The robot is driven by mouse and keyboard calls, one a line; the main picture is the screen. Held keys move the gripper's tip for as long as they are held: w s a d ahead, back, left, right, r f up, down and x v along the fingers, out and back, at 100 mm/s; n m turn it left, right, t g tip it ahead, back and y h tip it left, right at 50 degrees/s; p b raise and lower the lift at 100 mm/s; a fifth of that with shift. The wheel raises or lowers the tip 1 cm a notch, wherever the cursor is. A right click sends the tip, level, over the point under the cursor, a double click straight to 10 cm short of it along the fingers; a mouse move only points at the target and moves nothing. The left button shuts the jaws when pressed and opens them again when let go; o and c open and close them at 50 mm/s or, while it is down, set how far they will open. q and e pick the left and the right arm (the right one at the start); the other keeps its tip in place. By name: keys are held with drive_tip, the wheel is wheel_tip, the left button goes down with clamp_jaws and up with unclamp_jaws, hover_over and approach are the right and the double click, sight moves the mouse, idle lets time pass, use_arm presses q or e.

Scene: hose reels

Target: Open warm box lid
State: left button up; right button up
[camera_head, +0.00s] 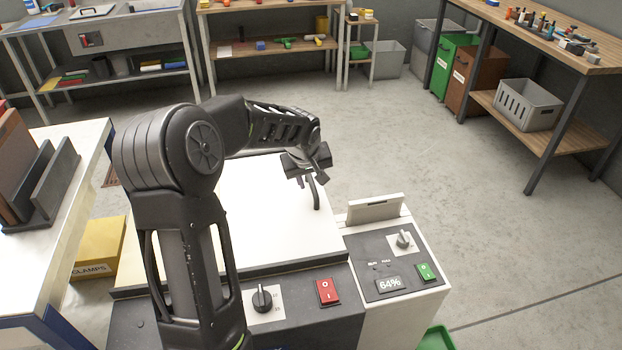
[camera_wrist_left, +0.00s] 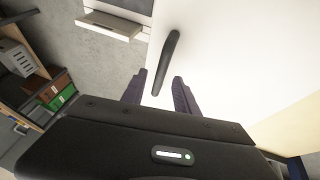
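The warm box has a broad white lid (camera_head: 275,225) that appears to lie flat behind a dark front panel (camera_head: 312,307). A black bar handle (camera_head: 316,194) stands on the lid near its right edge. My left gripper (camera_head: 306,176) is above the lid, close to the handle. In the left wrist view the two fingers of the left gripper (camera_wrist_left: 160,92) are spread apart, and the handle (camera_wrist_left: 171,60) lies ahead of the gap between them. I see no contact with the handle. My left arm hides part of the lid and panel. My right gripper is not in view.
The front panel carries a black knob (camera_head: 262,299) and a red switch (camera_head: 327,291). A control unit (camera_head: 392,262) reading 64% stands to the right. A white table (camera_head: 75,190) is at the left, with a yellow clamps bin (camera_head: 99,247) beside it. Open floor lies beyond.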

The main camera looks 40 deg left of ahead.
use_arm(q)
drive_tip(key=shift+w+a+f, duration=0.1)
drive_tip(key=shift+w+f, duration=0.1)
drive_tip(key=shift+f, duration=0.3)
drive_tip(key=shift+c, duration=0.3)
clamp_jaws()
idle(0.8)
